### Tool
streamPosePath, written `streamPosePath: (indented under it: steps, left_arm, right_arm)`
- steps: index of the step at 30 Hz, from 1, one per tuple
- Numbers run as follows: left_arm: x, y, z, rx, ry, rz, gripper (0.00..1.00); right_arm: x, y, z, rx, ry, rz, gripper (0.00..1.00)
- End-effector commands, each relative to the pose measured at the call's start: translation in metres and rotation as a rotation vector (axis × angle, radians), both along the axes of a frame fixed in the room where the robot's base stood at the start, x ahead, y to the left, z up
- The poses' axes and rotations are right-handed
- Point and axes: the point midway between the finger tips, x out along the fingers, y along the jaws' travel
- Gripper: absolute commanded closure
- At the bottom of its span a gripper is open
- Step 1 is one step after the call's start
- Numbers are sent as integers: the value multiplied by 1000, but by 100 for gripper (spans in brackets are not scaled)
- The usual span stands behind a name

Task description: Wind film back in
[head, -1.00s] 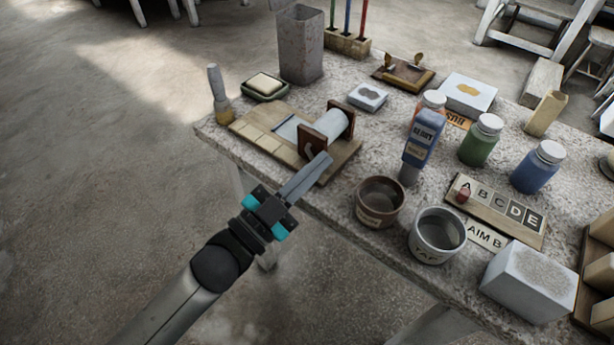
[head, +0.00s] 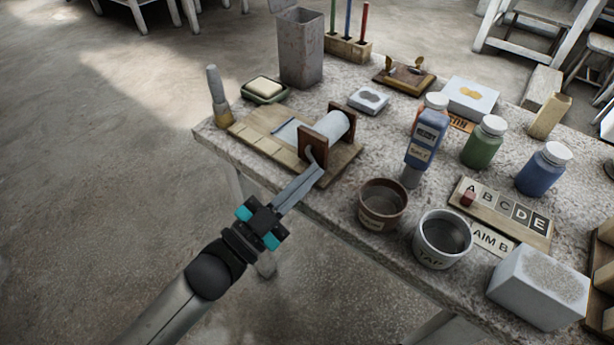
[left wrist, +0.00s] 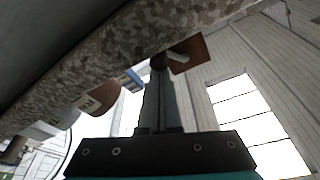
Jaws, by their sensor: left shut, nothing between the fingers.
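The film roll (head: 331,127) is a pale cylinder between two brown wooden end supports on a wooden board (head: 255,132) at the table's left end. A blue-edged strip (head: 287,130) lies on the board beside the roll. My left gripper (head: 318,172) is shut and empty, its fingertips at the near brown support (head: 313,145), by a small pale crank; I cannot tell whether they touch. In the left wrist view the shut fingers (left wrist: 158,75) point up toward a reddish-brown piece with a pale peg (left wrist: 178,56). My right gripper is not in view.
A brown pot (head: 381,205) and a grey pot (head: 442,238) stand to the right near the front edge. A blue bottle (head: 424,140) stands behind them. The floor at left is clear.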

Motion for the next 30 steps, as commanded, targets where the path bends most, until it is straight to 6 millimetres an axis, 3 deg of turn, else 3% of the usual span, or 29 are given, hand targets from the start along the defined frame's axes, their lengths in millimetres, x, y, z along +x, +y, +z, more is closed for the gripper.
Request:
streamPosePath:
  steps: [30]
  left_arm:
    - [3, 4, -6, 175, -126, 0, 100]
  right_arm:
    - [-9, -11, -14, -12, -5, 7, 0]
